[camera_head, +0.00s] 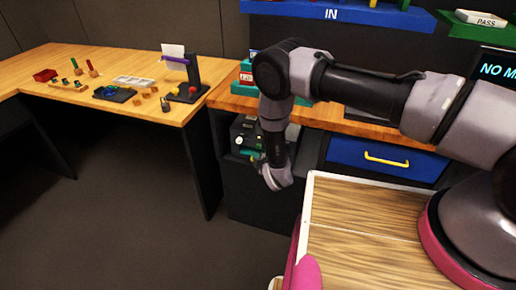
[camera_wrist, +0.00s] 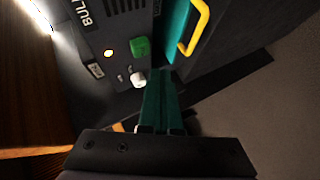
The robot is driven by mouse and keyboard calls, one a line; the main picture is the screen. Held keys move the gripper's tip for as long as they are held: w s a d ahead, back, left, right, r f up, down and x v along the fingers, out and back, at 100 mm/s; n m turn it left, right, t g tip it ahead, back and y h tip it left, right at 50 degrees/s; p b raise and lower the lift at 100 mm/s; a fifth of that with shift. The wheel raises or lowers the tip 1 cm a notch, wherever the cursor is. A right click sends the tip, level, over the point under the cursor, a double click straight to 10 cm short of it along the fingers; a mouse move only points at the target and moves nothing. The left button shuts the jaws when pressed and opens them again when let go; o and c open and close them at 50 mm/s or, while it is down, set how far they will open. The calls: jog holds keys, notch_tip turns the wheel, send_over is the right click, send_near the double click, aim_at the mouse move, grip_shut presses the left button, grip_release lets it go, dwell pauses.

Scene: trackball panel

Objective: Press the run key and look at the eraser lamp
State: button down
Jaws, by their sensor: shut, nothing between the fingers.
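The eraser (camera_wrist: 95,25) is a dark box with partly visible lettering starting "BUL". I cannot read which key is the run key. My gripper (camera_wrist: 162,78) has teal fingers, shut together and empty. Their tips are close to the white knob and below the green key in the wrist view; I cannot tell if they touch anything. In the head view the eraser (camera_head: 239,136) sits in an opening under the counter, partly hidden by my arm.
A teal panel with a yellow handle (camera_wrist: 195,28) stands close to the fingers in the wrist view. A blue drawer (camera_head: 385,158) is under the counter. A wooden table (camera_head: 55,60) with small items stands at left. Open floor lies in front of it.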

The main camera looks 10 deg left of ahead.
jog(key=shift+s+a, duration=0.15)
jog(key=shift+s, duration=1.6)
jog(key=shift+s, duration=0.1)
